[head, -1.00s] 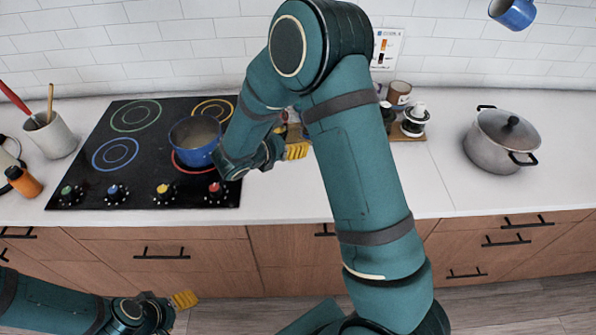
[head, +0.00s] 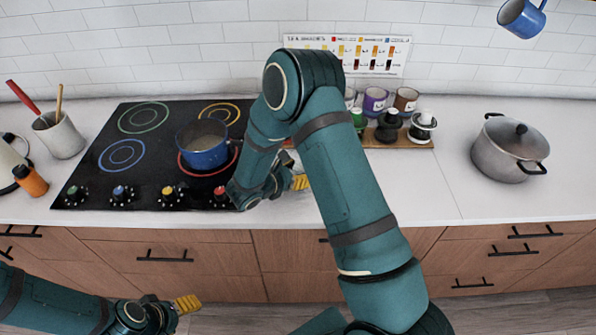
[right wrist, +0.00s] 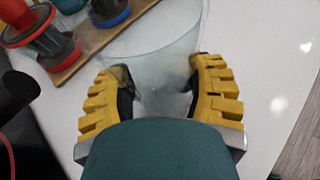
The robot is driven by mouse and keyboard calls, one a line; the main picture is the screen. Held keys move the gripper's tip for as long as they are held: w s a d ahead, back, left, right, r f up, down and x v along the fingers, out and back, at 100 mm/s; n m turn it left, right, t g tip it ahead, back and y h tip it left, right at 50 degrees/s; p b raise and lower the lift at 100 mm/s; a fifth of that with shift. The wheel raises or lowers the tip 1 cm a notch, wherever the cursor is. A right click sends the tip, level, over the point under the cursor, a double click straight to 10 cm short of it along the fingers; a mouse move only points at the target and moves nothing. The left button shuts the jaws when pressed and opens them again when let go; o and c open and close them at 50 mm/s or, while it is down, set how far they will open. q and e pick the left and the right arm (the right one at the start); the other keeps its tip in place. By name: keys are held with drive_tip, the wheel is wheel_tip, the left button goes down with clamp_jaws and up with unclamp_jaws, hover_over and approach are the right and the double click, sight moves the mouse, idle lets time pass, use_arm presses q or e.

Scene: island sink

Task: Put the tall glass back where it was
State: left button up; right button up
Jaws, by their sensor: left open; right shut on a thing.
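The tall glass (right wrist: 150,45) is clear and shows between the yellow fingers of my right gripper (right wrist: 160,92) in the right wrist view. The gripper is shut on it. In the head view my right gripper (head: 300,183) is over the counter just right of the stove, and my own arm hides most of the area around it. I cannot tell whether the glass touches the counter. My left gripper (head: 187,304) is open and empty at the lower left, in front of the drawers.
A wooden board (head: 400,138) with several jars and cups stands at the back; its red- and blue-lidded jars are close to the glass in the wrist view. A blue pot (head: 205,157) sits on the stove. A grey pot (head: 492,158) stands right, with clear white counter (head: 430,185) between.

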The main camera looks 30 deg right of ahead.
drive_tip(key=shift+f, duration=0.2)
drive_tip(key=o, duration=1.3)
drive_tip(key=shift+r, duration=0.15)
drive_tip(key=shift+a+r, duration=0.2)
drive_tip(key=shift+a, duration=0.15)
drive_tip(key=v, duration=1.1)
drive_tip(key=shift+s+a+r, duration=0.1)
drive_tip(key=shift+s, duration=0.05)
